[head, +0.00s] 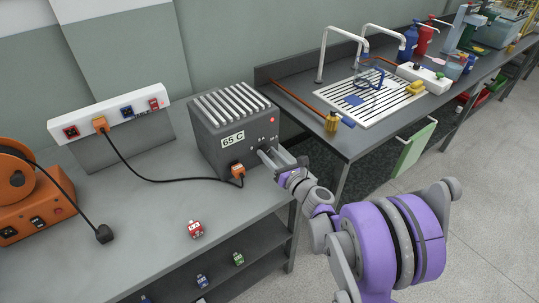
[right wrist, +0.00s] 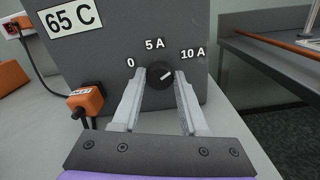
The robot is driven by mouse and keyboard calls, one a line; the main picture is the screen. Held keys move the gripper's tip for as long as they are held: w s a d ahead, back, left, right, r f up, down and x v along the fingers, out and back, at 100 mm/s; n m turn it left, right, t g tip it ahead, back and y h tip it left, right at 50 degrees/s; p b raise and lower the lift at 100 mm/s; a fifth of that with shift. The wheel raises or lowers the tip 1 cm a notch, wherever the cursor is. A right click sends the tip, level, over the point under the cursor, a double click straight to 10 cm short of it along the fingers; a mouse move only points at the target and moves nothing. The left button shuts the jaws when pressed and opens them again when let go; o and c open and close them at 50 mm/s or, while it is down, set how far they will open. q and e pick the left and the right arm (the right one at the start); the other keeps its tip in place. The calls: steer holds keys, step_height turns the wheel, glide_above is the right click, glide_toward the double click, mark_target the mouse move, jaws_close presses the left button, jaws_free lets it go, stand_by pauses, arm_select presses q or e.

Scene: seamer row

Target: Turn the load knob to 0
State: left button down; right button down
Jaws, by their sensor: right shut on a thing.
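The load knob (right wrist: 158,73) is a small black dial on the front of a dark grey box (head: 225,125) with a "65 C" label. Above it are the marks 0 (right wrist: 130,62), 5 A (right wrist: 154,43) and 10 A (right wrist: 192,54). The knob's white pointer line slants up and right, toward the 10 A side. My right gripper (right wrist: 159,82) is shut on the knob, one finger on each side. In the head view, my right gripper (head: 268,157) reaches the box's front and hides the knob. My left gripper is not in view.
An orange plug (head: 237,170) with a black cable sits in the box's front, left of the knob. A white socket strip (head: 112,115) and an orange cable reel (head: 35,200) stand further left. A red-and-white block (head: 195,229) lies on the bench.

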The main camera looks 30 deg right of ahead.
steer(key=shift+n, duration=0.3)
steer(key=n, duration=0.5)
steer(key=shift+a+n, duration=0.1)
steer(key=shift+n, duration=0.2)
steer(key=n, duration=0.5)
steer(key=shift+n, duration=0.3)
steer(key=n, duration=0.6)
steer(key=shift+f, duration=0.1)
steer(key=n, duration=0.6)
steer(key=shift+c, duration=2.2)
jaws_free()
